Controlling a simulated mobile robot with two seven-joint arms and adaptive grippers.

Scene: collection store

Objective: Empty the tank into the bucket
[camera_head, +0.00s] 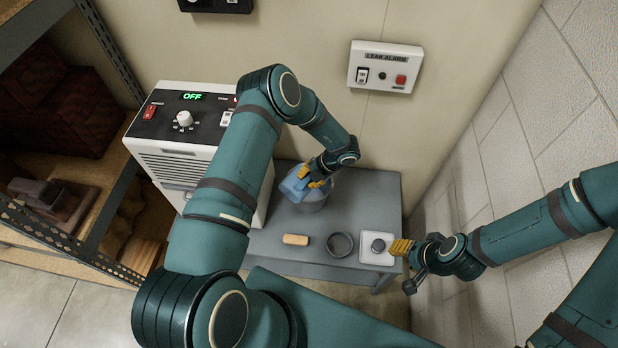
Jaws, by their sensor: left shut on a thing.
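The white machine (165,130) on the left has a green "OFF" display, a dial and a red switch. A light-blue box-like piece, seemingly the tank (291,187), is in my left gripper (312,177), whose yellow fingers are shut on it. Just below and overlapping it in the picture is a rounded blue-grey vessel, seemingly the bucket (314,205), on the grey table (290,259). Whether tank and bucket touch, and any water, I cannot tell. My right gripper (400,247) is at the table's right edge, beside a white box; its opening is unclear.
On the table are a tan block (295,240), a dark round dish (340,244) and a white box with a dark knob (375,247). A leak alarm (384,67) hangs on the wall. Shelving (60,220) stands left; a panelled wall closes the right.

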